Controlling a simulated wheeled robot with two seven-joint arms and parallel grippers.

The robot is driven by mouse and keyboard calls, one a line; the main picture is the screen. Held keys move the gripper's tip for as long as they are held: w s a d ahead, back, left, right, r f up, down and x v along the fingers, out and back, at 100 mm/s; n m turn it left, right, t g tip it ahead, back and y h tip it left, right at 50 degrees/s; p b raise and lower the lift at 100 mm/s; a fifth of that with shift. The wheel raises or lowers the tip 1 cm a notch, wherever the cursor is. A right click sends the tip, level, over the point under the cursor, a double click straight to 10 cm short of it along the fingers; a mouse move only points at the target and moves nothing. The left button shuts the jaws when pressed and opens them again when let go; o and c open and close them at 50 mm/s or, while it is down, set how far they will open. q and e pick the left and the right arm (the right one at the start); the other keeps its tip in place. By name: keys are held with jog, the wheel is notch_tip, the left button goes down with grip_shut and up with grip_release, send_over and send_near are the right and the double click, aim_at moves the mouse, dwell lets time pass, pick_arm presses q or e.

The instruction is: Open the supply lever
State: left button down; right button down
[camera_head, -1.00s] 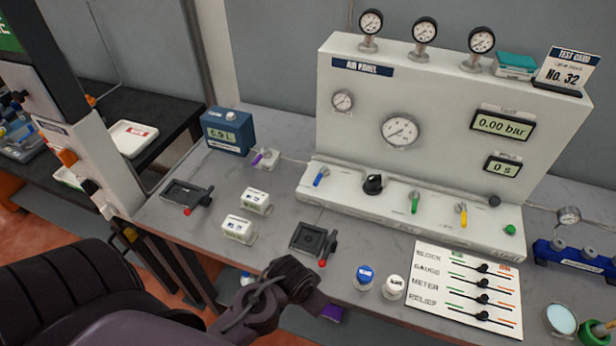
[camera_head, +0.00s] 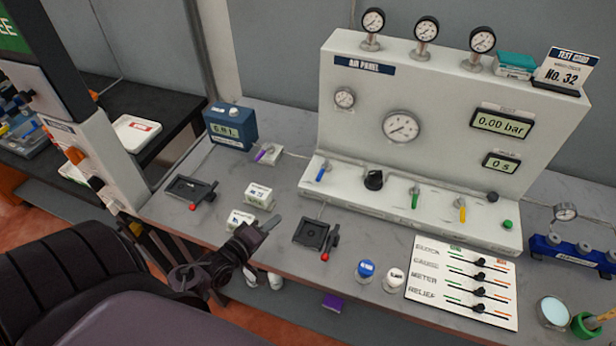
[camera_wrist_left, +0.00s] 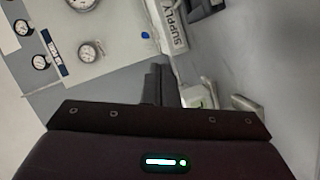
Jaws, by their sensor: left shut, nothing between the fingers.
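The air panel (camera_head: 350,150) has a ledge with a blue lever (camera_head: 321,173) at its left end, standing roughly upright. In the left wrist view a SUPPLY label (camera_wrist_left: 174,27) shows beside a small blue part (camera_wrist_left: 145,35), which looks like this lever. My left gripper (camera_head: 270,226) is shut and empty, in front of and below the blue lever, apart from it. It points up and right, above the bench near the white boxes. Its fingers also show in the left wrist view (camera_wrist_left: 161,85). My right gripper is not in view.
A black tray with a red-tipped handle (camera_head: 311,235) lies right of the gripper; another (camera_head: 188,190) lies left. White boxes (camera_head: 258,195) stand close by. A purple lever (camera_head: 264,153) is near the blue display box (camera_head: 230,128). Bench between ledge and trays is mostly clear.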

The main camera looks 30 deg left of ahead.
aim_at(308, 187)
pick_arm(q)
jog(key=s+a+n+t, duration=0.1)
jog(key=r+n, duration=0.1)
jog(key=shift+s+a+n+t+y, duration=0.3)
jog(key=shift+s+a+t+y, duration=0.05)
jog(key=shift+s+t+y, duration=0.05)
jog(key=w+b, duration=0.3)
jog(key=w, duration=0.3)
jog(key=w+f+b, duration=0.1)
jog(key=w+b, duration=0.3)
jog(key=w, duration=0.2)
jog(key=w+b, duration=0.3)
jog(key=w, duration=0.4)
jog(key=shift+d+f, duration=0.2)
jog(key=shift+d, duration=0.05)
jog(key=shift+w+r+b, duration=0.2)
jog(key=shift+w+b, duration=0.25)
jog(key=shift+w, duration=0.1)
